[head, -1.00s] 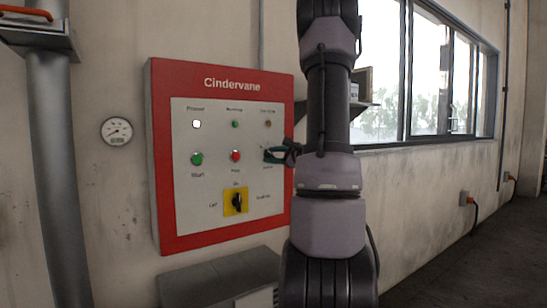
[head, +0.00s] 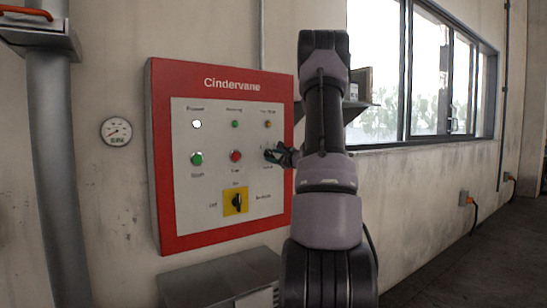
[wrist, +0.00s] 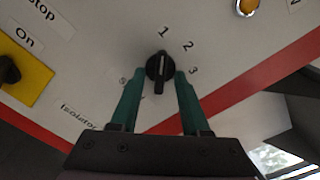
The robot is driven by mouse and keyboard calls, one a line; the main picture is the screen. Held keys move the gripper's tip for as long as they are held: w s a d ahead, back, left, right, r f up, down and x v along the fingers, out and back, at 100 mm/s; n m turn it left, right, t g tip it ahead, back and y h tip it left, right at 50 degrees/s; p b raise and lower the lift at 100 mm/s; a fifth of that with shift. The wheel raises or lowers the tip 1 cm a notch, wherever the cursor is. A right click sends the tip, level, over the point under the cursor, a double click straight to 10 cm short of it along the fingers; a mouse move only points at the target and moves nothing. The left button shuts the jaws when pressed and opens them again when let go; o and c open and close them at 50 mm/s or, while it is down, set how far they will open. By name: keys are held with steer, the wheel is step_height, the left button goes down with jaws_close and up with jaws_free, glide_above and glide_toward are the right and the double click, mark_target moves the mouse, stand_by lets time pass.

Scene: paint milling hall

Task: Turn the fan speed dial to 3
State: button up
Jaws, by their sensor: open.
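The fan speed dial (wrist: 159,72) is a round black knob with a raised grip bar, in the middle of the wrist view. The white line on its bar points up towards the printed 1; the 2 and 3 follow clockwise on the right. My gripper (wrist: 157,76) is open, with one green finger on each side of the dial. I cannot tell whether either finger touches it. In the head view my gripper (head: 274,155) is at the right part of the Cindervane panel (head: 222,225) and hides the dial.
The red-framed panel also bears a green button (head: 196,159), a red button (head: 236,156), several lamps and a black isolator switch on a yellow plate (head: 228,209). A grey box (head: 215,274) juts out below. A shelf (head: 357,108) and window are to the right.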

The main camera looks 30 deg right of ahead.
steer(key=shift+w, duration=0.1)
jaws_close()
stand_by(0.3)
steer(key=m, duration=0.4)
steer(key=shift+m, duration=0.4)
steer(key=m, duration=0.4)
steer(key=shift+a+m, duration=0.1)
steer(key=shift+m, duration=0.2)
steer(key=m, duration=0.4)
steer(key=shift+m, duration=2.2)
